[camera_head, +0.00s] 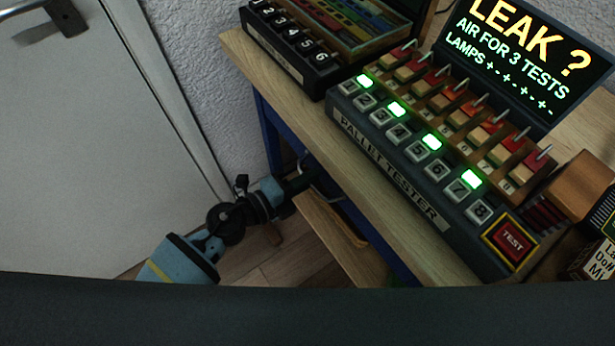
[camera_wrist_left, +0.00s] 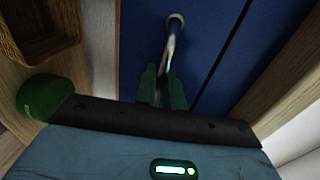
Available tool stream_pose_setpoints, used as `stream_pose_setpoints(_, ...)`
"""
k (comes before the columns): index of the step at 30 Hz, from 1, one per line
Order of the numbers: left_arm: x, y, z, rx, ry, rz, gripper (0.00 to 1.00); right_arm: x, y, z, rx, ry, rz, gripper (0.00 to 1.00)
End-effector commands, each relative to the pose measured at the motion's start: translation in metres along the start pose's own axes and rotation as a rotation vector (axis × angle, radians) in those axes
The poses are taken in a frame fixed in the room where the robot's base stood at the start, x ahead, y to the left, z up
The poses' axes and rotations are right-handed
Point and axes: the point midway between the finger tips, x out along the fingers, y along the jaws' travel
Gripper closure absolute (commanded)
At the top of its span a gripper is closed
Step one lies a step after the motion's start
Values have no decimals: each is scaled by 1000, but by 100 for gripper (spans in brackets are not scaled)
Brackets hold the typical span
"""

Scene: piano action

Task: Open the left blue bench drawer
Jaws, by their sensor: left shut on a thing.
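The blue drawer front (camera_wrist_left: 205,35) fills the upper middle of the left wrist view. Its metal bar handle (camera_wrist_left: 171,42) stands out from it. My left gripper (camera_wrist_left: 163,80) is shut on this handle, with the bar between its two dark green fingers. In the head view my left gripper (camera_head: 303,178) reaches in under the left edge of the wooden bench top (camera_head: 245,62); its fingers and the handle are hard to make out there. How far the drawer is open cannot be told. My right gripper is in neither view.
A pallet tester (camera_head: 390,165) with lit lamps and a numbered black box (camera_head: 290,45) stand on the bench. A wooden board (camera_head: 335,238) juts out below the bench edge. A pale door (camera_head: 85,130) is at left. A brown woven container (camera_wrist_left: 40,25) shows in the wrist view.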

Motion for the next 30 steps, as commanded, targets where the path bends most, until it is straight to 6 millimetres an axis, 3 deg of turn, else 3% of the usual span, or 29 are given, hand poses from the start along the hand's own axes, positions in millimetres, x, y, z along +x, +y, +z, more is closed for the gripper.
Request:
stream_pose_setpoints(8, -2, 0, 0, 0, 0, 1, 100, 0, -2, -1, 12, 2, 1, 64)
stream_pose_setpoints(14, -20, 3, 0, 1, 0, 3, 100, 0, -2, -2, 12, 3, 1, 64)
stream_pose_setpoints(20, -61, 9, 0, 0, -1, 5, 100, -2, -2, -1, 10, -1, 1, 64)
stream_pose_setpoints(30, -155, 20, -1, -2, 0, 6, 100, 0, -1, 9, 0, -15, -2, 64)
